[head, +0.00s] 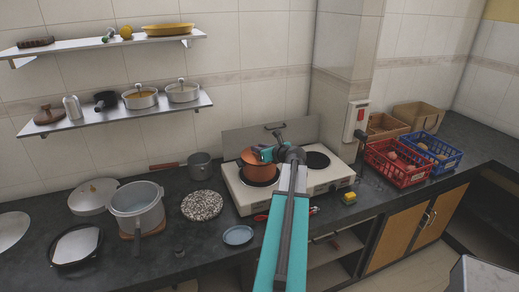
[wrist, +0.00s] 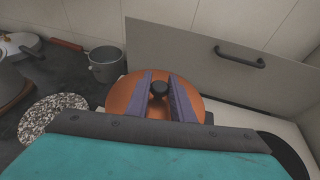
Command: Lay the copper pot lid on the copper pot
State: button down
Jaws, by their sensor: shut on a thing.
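The copper pot (head: 258,172) stands on the left burner of the white stove in the head view. The copper lid (head: 250,156) is at the pot's top, and I cannot tell whether it rests on the rim or is slightly above it. My gripper (head: 263,153) is over the lid. In the wrist view the round copper lid (wrist: 126,94) fills the middle, with the two fingers of my gripper (wrist: 159,84) shut on its dark knob (wrist: 159,89). The lid hides the pot in that view.
A steel saucepan (head: 200,166) stands left of the white stove (head: 312,182). A raised steel stove cover (wrist: 225,65) with a handle is close behind the lid. A speckled round mat (head: 202,206) and blue plate (head: 238,236) lie left. Red (head: 396,171) and blue crates (head: 440,157) stand right.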

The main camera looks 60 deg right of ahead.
jog(key=shift+f, duration=0.25)
jog(key=c, duration=1.5)
grip_release()
jog(key=shift+c, duration=0.2)
jog(key=shift+r, duration=0.2)
jog(key=shift+r, duration=0.15)
jog(key=shift+s+a+r, duration=0.1)
jog(key=shift+s+a, duration=0.2)
jog(key=shift+s, duration=0.3)
jog(key=b+v, duration=0.2)
jog(key=v, duration=0.8)
jog(key=shift+s, duration=0.25)
jog(key=shift+a+r, duration=0.1)
jog(key=shift+r, duration=0.05)
